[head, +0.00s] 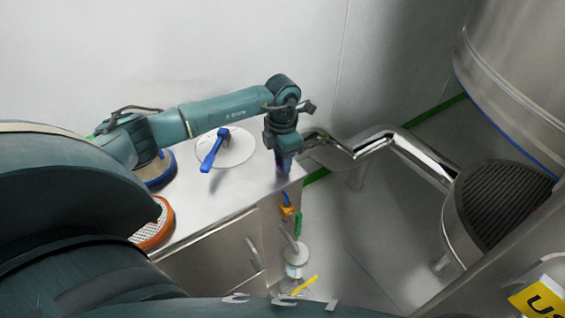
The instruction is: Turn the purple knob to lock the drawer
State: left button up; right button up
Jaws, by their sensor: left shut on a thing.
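My left gripper (283,170) reaches down at the right end of the steel cabinet (215,205), at its front corner. It is shut on the purple knob, of which only a small purple trace shows at the fingertips; the fingers hide the rest, so I cannot tell the knob's angle. The drawer front (215,258) is the steel panel below the cabinet top, partly covered by my own arm. I cannot tell how fully it is closed. My right gripper is not in view.
An orange fitting (288,212) is beside the cabinet. A bent steel pipe (375,140) runs right; open floor lies below it.

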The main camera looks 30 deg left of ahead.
pick_arm(q)
jog(key=m+b, duration=0.2)
jog(key=m, duration=0.2)
jog(key=shift+f, duration=0.1)
jog(key=shift+m+b, duration=0.65)
jog(key=shift+m, duration=1.15)
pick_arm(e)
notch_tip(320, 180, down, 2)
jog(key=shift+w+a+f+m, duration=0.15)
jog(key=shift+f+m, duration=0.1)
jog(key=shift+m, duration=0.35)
pick_arm(q)
jog(key=shift+b, duration=0.3)
jog(key=o, duration=1)
jog(key=shift+c, duration=0.2)
notch_tip(320, 180, up, 13)
jog(key=shift+r, duration=0.2)
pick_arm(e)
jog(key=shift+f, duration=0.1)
